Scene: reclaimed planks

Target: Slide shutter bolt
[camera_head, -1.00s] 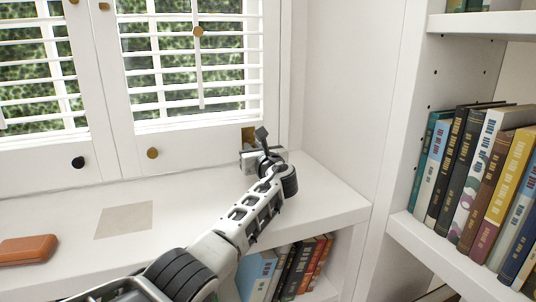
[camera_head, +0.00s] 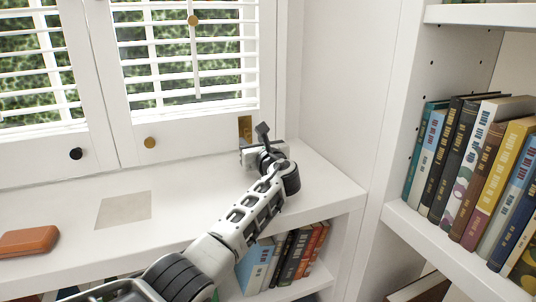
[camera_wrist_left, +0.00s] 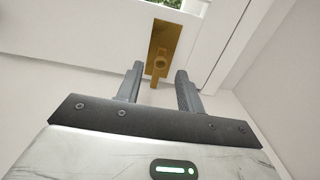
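In the head view part of the brass bolt (camera_head: 245,127) shows just above my left gripper (camera_head: 250,154), which hides the rest. In the left wrist view my left gripper (camera_wrist_left: 158,90) is open, with its two fingers apart. The knob lies between and beyond the fingertips, with nothing held. The white shutters (camera_head: 195,130) look closed, with slats tilted open. My right gripper is not in view.
A white sill (camera_head: 180,215) runs below the shutters, with a beige square (camera_head: 123,210) and an orange-brown case (camera_head: 29,241) on it. A white side wall (camera_head: 335,90) stands close to the right. Books (camera_head: 470,170) fill the right shelf.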

